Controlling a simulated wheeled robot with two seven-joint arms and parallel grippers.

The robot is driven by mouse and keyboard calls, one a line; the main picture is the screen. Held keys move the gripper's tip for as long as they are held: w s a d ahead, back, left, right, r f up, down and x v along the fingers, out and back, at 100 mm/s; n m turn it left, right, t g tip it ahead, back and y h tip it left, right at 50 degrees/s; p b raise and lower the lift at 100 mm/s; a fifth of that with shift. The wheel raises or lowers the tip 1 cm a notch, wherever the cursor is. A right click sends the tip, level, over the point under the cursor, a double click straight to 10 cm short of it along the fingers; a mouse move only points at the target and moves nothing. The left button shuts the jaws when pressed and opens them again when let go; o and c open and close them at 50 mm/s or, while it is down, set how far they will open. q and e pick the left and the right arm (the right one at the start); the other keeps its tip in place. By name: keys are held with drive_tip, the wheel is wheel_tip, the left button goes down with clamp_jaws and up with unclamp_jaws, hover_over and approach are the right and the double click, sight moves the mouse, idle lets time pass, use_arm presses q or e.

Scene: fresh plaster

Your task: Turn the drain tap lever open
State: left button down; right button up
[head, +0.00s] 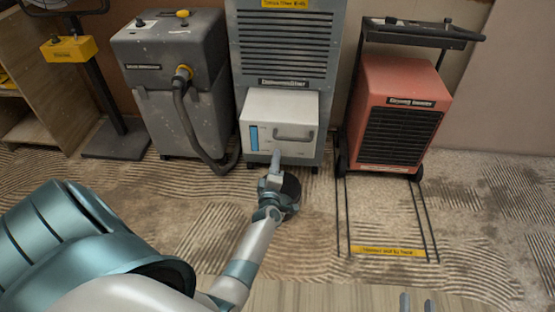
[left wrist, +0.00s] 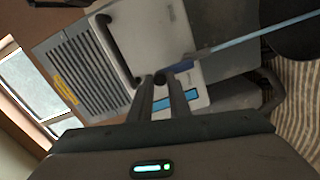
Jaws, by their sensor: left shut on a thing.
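The white water tank (head: 290,108) has a blue level strip and a grey handle, and sits in the front of the grey dehumidifier (head: 284,42). My left gripper (head: 276,158) reaches the tank's lower edge and hides the tap there in the head view. In the left wrist view, the left gripper (left wrist: 160,82) is shut on a small dark-ended part. A short blue piece (left wrist: 184,66) beside the fingertips looks like the drain tap lever; its full shape is hidden.
A grey vacuum-like machine (head: 180,60) with a dark hose (head: 188,128) stands left of the dehumidifier. A red heater (head: 396,110) on a black trolley stands to the right. A yellow-topped stand (head: 70,48) is at far left. The ridged floor in front is mostly clear.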

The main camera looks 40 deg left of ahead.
drive_tip(key=shift+r, duration=0.15)
use_arm(q)
drive_tip(key=c, duration=1.7)
unclamp_jaws()
drive_tip(key=shift+a, duration=0.1)
drive_tip(key=shift+o, duration=0.2)
